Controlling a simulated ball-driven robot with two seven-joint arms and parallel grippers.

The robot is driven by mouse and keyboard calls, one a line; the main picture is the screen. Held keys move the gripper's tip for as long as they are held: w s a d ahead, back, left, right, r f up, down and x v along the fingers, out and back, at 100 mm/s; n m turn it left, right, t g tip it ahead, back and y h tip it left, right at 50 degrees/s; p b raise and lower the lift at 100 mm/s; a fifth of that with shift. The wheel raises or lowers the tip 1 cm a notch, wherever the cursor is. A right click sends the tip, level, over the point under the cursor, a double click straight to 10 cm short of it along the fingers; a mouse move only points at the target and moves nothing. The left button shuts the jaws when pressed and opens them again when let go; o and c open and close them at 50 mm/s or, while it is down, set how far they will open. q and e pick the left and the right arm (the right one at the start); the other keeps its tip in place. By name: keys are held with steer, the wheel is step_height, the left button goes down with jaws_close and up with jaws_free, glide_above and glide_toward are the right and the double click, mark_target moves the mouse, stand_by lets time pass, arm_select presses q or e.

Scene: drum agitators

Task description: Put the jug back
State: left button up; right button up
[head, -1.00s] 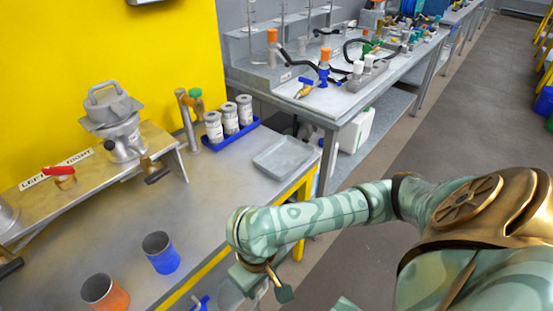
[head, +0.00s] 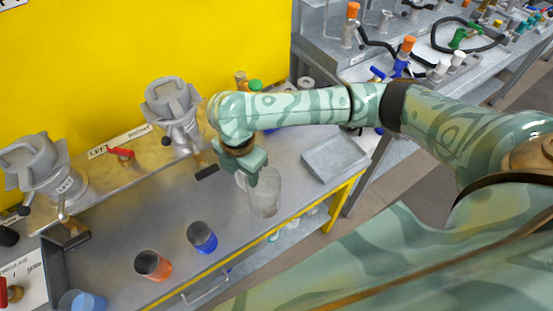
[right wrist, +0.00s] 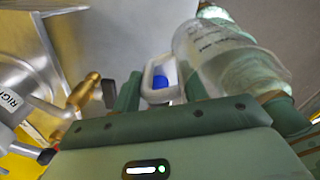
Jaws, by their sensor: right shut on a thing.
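The clear jug (head: 264,193) hangs above the grey table in the head view, to the left of the grey tray (head: 335,158). Its body looks roughly upright, a little tilted. My right gripper (head: 252,172) is shut on the jug's handle. In the right wrist view the jug (right wrist: 220,55) shows beside the fingers, with its pale handle (right wrist: 160,72) between the fingertips of the gripper (right wrist: 160,90). Printed marks show on its side. Part of the handle is hidden by the gripper in the head view. My left gripper is not in view.
A blue cup (head: 202,238) and an orange cup (head: 153,265) stand on the table. Two metal hopper vessels (head: 176,107) (head: 38,165) stand on a raised shelf by the yellow wall. The tray looks empty. A bench with hoses (head: 450,62) is at the right.

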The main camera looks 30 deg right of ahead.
steer(key=w+d+f+b, duration=0.2)
steer(key=d+f, duration=0.1)
steer(key=f, duration=0.1)
steer(key=w+d+f+b, duration=0.1)
steer(key=d+f+b, duration=0.1)
steer(key=d+f, duration=0.1)
steer(key=w+d+f+b, duration=0.2)
steer(key=d+f+b, duration=0.1)
steer(key=d+f, duration=0.1)
steer(key=shift+w+f, duration=0.3)
steer(key=shift+f, duration=0.4)
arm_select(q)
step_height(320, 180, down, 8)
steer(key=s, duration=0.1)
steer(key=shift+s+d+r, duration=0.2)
arm_select(e)
steer(key=shift+r, duration=0.15)
steer(key=o, duration=1.3)
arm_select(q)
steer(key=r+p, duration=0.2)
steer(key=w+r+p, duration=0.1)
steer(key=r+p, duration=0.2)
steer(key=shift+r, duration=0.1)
arm_select(e)
step_height(320, 180, up, 12)
